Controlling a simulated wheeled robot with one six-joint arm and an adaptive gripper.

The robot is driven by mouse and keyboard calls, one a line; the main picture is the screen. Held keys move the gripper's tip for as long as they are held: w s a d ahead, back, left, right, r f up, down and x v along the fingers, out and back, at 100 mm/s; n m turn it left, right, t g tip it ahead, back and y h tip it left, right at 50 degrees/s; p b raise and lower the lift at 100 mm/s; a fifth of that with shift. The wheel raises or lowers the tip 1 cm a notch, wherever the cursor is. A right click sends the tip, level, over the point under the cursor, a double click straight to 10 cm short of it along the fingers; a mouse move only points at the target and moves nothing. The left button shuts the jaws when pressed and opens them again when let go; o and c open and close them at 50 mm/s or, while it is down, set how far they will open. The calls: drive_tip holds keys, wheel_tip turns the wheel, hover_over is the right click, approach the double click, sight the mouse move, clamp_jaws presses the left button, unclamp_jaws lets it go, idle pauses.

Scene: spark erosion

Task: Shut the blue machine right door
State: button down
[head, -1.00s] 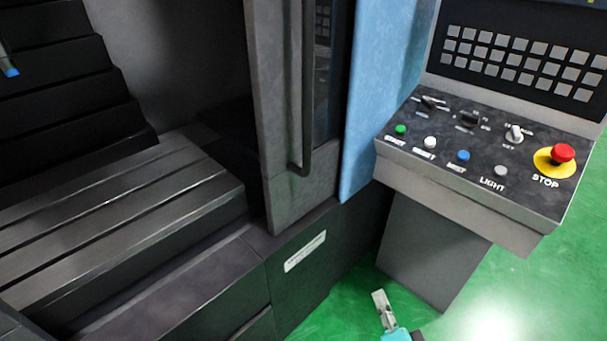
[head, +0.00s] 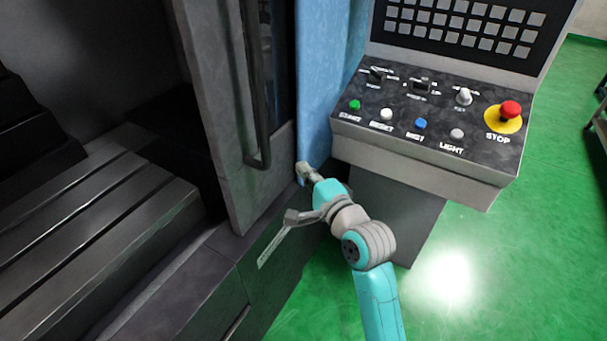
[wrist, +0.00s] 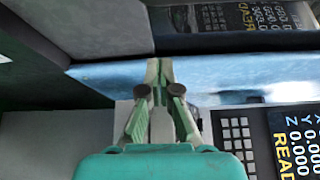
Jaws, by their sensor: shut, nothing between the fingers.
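The right door (head: 228,130) of the machine is a grey panel with a dark window and a long dark vertical handle (head: 262,120). It stands partly open, with the dark machine interior showing to its left. My gripper (head: 303,172) is shut and empty. In the head view it is in front of the blue machine side panel (head: 322,85), right of the handle's lower end and apart from the handle. In the wrist view my gripper (wrist: 157,68) points at the blue panel (wrist: 210,76); whether it touches cannot be told.
A control console (head: 430,125) with buttons and a red stop knob (head: 510,109) juts out to the right of my gripper. The slotted machine bed (head: 110,225) lies left of the door. Green floor (head: 480,260) is free at the lower right.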

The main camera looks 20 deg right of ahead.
drive_tip(key=w+a, duration=0.4)
drive_tip(key=shift+w, duration=0.4)
drive_tip(key=shift+a, duration=0.2)
